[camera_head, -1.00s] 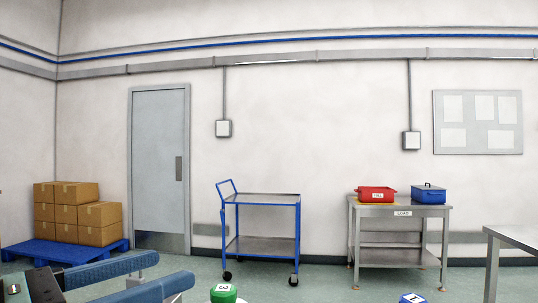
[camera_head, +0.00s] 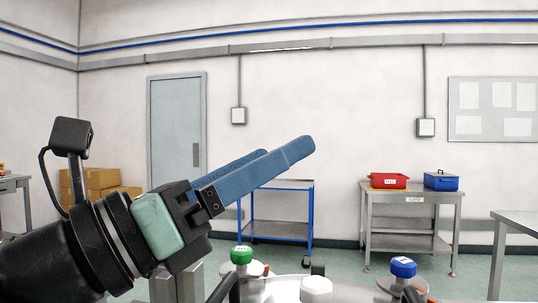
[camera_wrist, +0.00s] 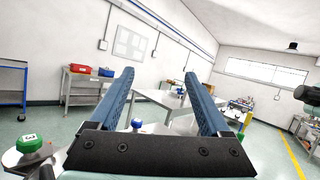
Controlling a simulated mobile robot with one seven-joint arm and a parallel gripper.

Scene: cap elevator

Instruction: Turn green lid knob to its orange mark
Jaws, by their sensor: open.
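The green lid knob (camera_head: 242,257) has a white label on top and stands on a pale round plate at the lower middle of the head view. It also shows at the lower left of the wrist view (camera_wrist: 29,143). A small reddish spot shows at the plate's right edge; I cannot tell whether it is the orange mark. My gripper (camera_head: 283,152) is open and empty, with blue fingers raised above the green knob in the picture and pointing up to the right. In the wrist view its fingers (camera_wrist: 160,75) are wide apart with nothing between them.
A blue knob (camera_head: 403,266) stands to the right, and a white knob (camera_head: 316,289) between the two in front. Behind are a blue cart (camera_head: 280,232) and a steel table (camera_head: 412,196) with a red bin (camera_head: 388,181) and a blue box (camera_head: 441,181).

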